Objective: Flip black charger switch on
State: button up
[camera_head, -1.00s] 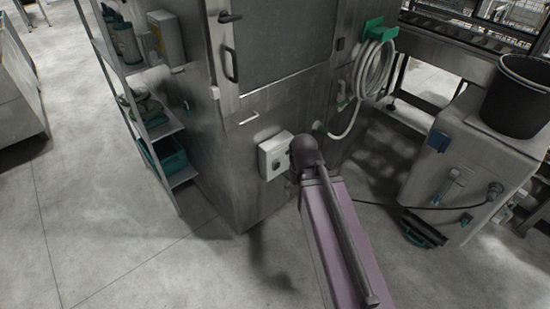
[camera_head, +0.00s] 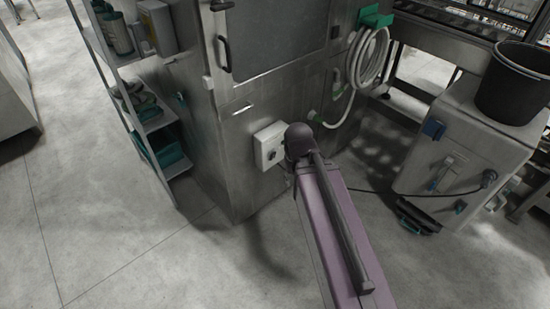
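A small white box (camera_head: 270,146) is fixed low on the grey metal washer cabinet, with a dark round knob or switch (camera_head: 272,155) on its front. I cannot tell whether this is the charger switch or which way it is set. My arm comes up from the bottom right, and its dark joint lies just right of the white box, covering part of the area beside it. My gripper does not show; it may be hidden behind my arm. No clearly black charger can be made out.
A shelf rack (camera_head: 150,118) with green bins stands left of the cabinet (camera_head: 225,130). A coiled white hose (camera_head: 368,58) hangs right. A white machine (camera_head: 455,150) with a black bucket (camera_head: 513,90) stands further right, a dark cable (camera_head: 385,192) running from it. The floor at left is clear.

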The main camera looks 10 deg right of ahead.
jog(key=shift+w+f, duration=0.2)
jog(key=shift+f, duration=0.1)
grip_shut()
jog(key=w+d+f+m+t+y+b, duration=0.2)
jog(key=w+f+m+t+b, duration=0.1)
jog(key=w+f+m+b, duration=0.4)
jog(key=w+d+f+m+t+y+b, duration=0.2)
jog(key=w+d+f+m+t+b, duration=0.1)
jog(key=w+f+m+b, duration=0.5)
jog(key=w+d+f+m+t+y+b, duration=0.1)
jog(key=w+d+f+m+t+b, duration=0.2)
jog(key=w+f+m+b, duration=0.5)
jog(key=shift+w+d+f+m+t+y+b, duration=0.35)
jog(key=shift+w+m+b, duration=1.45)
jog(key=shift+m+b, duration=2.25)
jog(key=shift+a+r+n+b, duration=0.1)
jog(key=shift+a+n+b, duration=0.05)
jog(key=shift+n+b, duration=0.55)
